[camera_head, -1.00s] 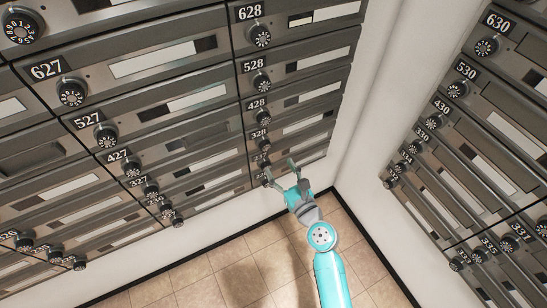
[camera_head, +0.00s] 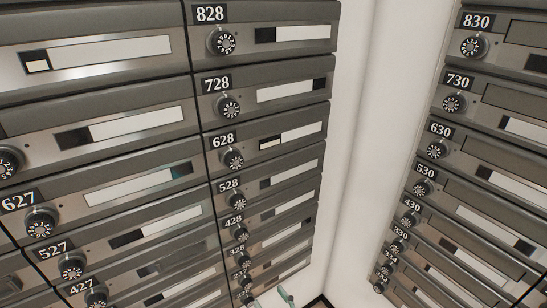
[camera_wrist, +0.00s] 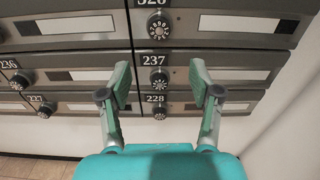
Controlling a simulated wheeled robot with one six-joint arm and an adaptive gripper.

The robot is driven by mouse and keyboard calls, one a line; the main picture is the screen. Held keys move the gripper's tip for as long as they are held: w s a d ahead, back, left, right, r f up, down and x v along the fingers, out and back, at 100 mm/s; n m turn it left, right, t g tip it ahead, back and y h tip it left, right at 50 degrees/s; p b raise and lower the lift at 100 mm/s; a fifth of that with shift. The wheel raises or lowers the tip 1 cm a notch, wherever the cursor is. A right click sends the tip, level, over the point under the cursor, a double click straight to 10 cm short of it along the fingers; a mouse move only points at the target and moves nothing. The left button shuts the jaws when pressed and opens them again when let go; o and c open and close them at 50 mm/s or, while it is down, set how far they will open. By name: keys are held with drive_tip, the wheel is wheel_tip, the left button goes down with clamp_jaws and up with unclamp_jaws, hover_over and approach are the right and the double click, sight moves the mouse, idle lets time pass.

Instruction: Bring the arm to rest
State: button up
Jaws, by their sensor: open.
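My gripper (camera_wrist: 160,88) is open and empty in the wrist view, its two fingers spread apart in front of the mailboxes. Between the fingers show the dial of box 237 (camera_wrist: 155,76) and the dial of box 228 (camera_wrist: 159,109). I cannot tell whether a fingertip touches a box front. In the head view only the tips of my gripper (camera_head: 270,299) show at the bottom edge, by the lowest boxes of the middle column. The rest of my arm is out of that view.
A wall of grey mailboxes with black dials, such as box 728 (camera_head: 231,106), fills the left. A second bank with box 730 (camera_head: 452,103) stands at the right. A white wall corner (camera_head: 375,150) lies between them. Tiled floor (camera_wrist: 35,168) shows at lower left.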

drive_tip(key=s+d+f+n+h, duration=0.35)
drive_tip(key=s+d+n, duration=0.3)
drive_tip(key=s, duration=0.45)
drive_tip(key=s+d+f+n+h, duration=0.2)
drive_tip(key=s+d+n+h, duration=0.2)
drive_tip(key=s+d+n, duration=0.5)
drive_tip(key=s+d+r+n+h, duration=0.1)
drive_tip(key=s+d+r+n, duration=0.1)
drive_tip(key=s+r+n, duration=0.3)
drive_tip(key=s+d+r+n+h, duration=0.1)
drive_tip(key=s+r+n, duration=0.5)
drive_tip(key=s, duration=0.8)
drive_tip(key=shift+d+r+n, duration=0.25)
drive_tip(key=shift+d+n, duration=0.15)
drive_tip(key=shift+n, duration=0.75)
drive_tip(key=shift+s+h, duration=0.1)
drive_tip(key=shift+h, duration=0.15)
